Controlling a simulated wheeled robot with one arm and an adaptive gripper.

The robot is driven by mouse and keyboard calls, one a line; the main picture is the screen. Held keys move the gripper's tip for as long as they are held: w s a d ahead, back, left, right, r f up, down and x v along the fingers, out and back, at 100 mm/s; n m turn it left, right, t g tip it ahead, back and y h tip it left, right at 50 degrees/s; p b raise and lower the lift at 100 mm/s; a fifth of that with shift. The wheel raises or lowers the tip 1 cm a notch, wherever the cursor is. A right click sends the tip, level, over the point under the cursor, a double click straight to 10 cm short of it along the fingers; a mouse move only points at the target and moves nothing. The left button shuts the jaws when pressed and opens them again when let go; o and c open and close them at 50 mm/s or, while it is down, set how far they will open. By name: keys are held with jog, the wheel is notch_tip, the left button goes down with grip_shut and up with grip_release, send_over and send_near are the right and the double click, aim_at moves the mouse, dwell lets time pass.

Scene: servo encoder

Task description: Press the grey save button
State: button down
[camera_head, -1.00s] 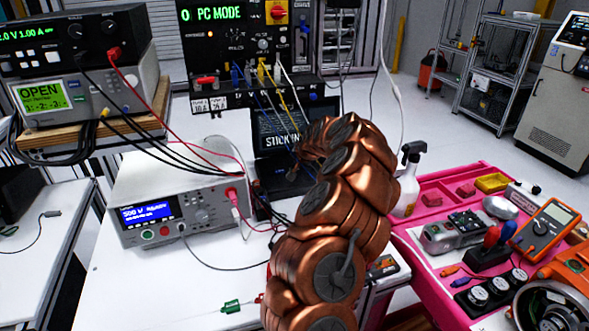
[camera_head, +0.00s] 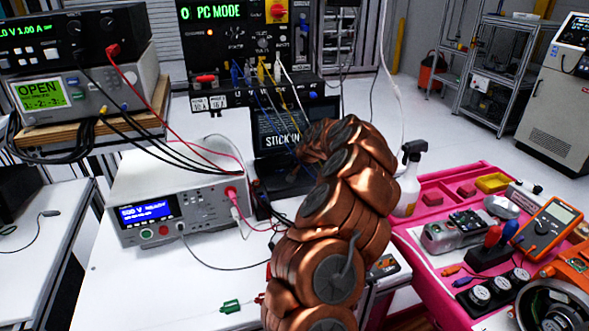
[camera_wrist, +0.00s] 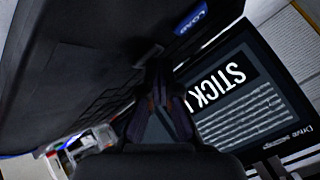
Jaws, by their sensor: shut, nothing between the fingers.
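The dark laptop's screen (camera_head: 275,128) stands behind my copper-coloured arm in the head view. In the wrist view the screen (camera_wrist: 245,95) reads "STICK" upside down, beside the laptop's black deck (camera_wrist: 85,95). A small grey piece on the deck (camera_wrist: 149,54), probably the grey save button, lies just beyond my fingertips. Its label is not readable. A blue key marked LOAD (camera_wrist: 191,21) is up and to the right of it. My gripper (camera_wrist: 158,80) is shut and empty, its tips at or close to the grey piece; contact cannot be told. My arm largely hides the deck in the head view.
A white tester with a blue display (camera_head: 180,205) stands left of my arm. Cables run from it and from the black PC MODE panel (camera_head: 245,50) near the laptop. A spray bottle (camera_head: 408,185) and a pink tray of tools (camera_head: 430,268) are on the right.

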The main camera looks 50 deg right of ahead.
dwell(0.4)
jog(key=shift+r, duration=0.6)
jog(key=shift+r, duration=0.1)
jog(key=shift+r, duration=2.85)
